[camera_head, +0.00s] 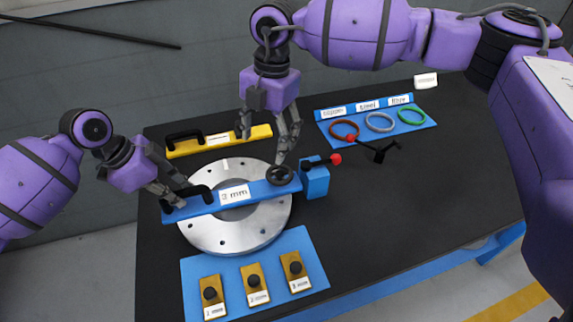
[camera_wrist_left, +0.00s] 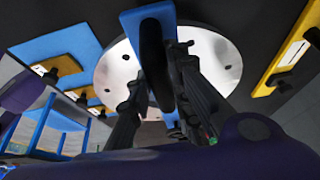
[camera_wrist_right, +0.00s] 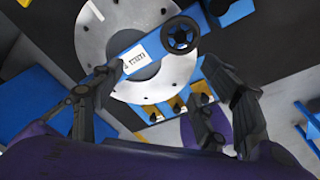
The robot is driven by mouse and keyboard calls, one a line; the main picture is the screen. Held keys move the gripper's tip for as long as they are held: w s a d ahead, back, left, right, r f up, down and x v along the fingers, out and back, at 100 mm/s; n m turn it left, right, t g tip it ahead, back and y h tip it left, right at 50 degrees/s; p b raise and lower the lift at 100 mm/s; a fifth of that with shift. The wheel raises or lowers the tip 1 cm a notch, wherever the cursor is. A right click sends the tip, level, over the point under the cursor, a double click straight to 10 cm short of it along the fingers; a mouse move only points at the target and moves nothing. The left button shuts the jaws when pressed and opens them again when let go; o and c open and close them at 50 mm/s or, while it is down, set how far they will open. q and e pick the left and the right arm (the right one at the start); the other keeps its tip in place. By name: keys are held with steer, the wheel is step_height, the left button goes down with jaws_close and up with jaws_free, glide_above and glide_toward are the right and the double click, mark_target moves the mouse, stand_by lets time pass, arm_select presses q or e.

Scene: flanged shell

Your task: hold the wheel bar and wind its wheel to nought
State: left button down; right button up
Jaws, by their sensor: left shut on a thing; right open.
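The blue wheel bar (camera_head: 205,206) lies across the round silver flanged shell (camera_head: 248,240). A label (camera_head: 235,195) at its middle seems to read 3 mm. A black handle stands at its left end and a black wheel (camera_head: 280,175) at its right end. My left gripper (camera_head: 175,196) is shut on the handle, which shows between its fingers in the left wrist view (camera_wrist_left: 152,60). My right gripper (camera_head: 262,146) is open and empty, pointing down above and just behind the wheel. The right wrist view shows the wheel (camera_wrist_right: 180,34) beyond its spread fingers, apart from them.
A yellow bar (camera_head: 220,139) lies behind the shell. A blue block (camera_head: 315,182) with a red-knobbed lever stands right of the wheel. A blue panel (camera_head: 310,245) with knobbed brown gauge blocks lies in front.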

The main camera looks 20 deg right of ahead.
mark_target(278, 173)
steer(key=shift+h, duration=0.7)
steer(key=f, duration=0.3)
steer(key=d+f, duration=0.1)
steer(key=f, duration=0.3)
steer(key=d+f, duration=0.1)
steer(key=f, duration=0.2)
steer(key=shift+w+d+f, duration=0.15)
steer(key=shift+d+f, duration=0.1)
steer(key=shift+f, duration=0.1)
steer(key=shift+c, duration=0.5)
steer(key=c, duration=1)
